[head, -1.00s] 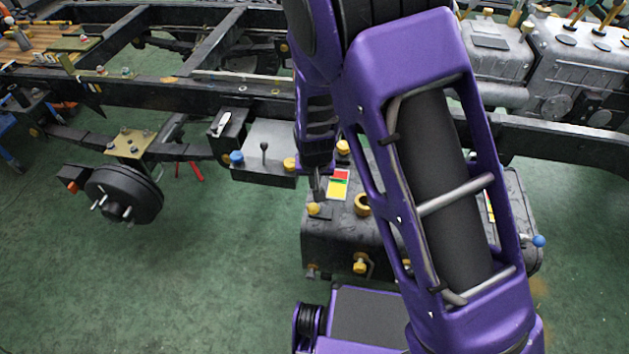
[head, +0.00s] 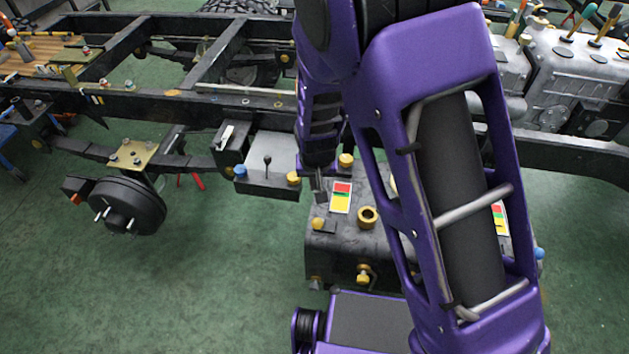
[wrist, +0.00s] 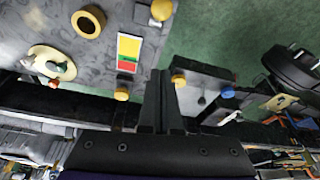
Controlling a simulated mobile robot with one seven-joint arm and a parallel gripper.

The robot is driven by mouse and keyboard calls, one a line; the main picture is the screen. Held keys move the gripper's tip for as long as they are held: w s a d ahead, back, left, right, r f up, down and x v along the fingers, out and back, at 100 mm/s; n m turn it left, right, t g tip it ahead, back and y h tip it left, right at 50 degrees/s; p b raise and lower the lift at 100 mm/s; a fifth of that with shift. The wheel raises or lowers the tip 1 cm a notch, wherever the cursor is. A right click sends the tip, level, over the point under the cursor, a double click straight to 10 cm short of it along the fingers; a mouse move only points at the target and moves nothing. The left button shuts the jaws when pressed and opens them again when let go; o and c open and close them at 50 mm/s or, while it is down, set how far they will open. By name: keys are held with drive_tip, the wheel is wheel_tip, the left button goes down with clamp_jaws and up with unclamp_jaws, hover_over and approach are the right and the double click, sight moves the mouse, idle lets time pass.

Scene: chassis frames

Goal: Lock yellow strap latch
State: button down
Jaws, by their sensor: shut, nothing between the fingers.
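The dark grey tank (head: 335,248) carries several yellow fittings; I cannot tell for sure which is the strap latch. A yellow knob (head: 318,224) sits at its front left top edge and shows at the top of the wrist view (wrist: 161,10). A second yellow knob (head: 346,160) is at the tank's back edge, also left of the fingers in the wrist view (wrist: 121,94). My gripper (head: 319,196) is shut and empty, above the tank's left end, behind the front knob and apart from it. Its fingers also show in the wrist view (wrist: 160,75).
A grey box (head: 268,185) with a blue knob (head: 240,172), a black lever and a yellow knob (head: 293,178) sits left of my gripper. The black frame rail (head: 130,98) runs behind. My arm hides the tank's right part. Green floor is clear at front left.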

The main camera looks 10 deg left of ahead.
drive_tip(key=s+r, duration=0.3)
drive_tip(key=s, duration=0.3)
drive_tip(key=shift+s+d+p, duration=0.25)
drive_tip(key=shift+d+p, duration=0.15)
drive_tip(key=shift+p, duration=0.05)
